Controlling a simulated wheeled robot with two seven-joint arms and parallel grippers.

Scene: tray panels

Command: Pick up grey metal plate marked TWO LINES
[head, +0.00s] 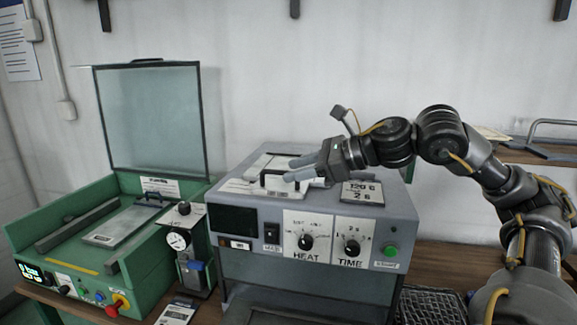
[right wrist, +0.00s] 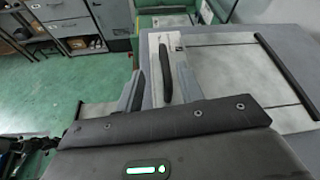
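A light grey metal plate (head: 255,187) with a black bar handle (head: 287,176) and a white label lies on top of the grey heater box. I cannot read its lettering here. My right gripper (head: 291,170) is open and empty over that plate, close to the handle. In the right wrist view, the handle (right wrist: 166,72) appears between the two open fingers (right wrist: 161,90); no contact is visible. My left gripper is not in view.
The heater box (head: 228,260) has knobs marked HEAT and TIME and a sign (head: 362,192) on its right top. The green machine (head: 150,265) has a raised clear lid (head: 152,115). A dial gauge (head: 180,240) stands between them. A wooden shelf (head: 520,155) is at right.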

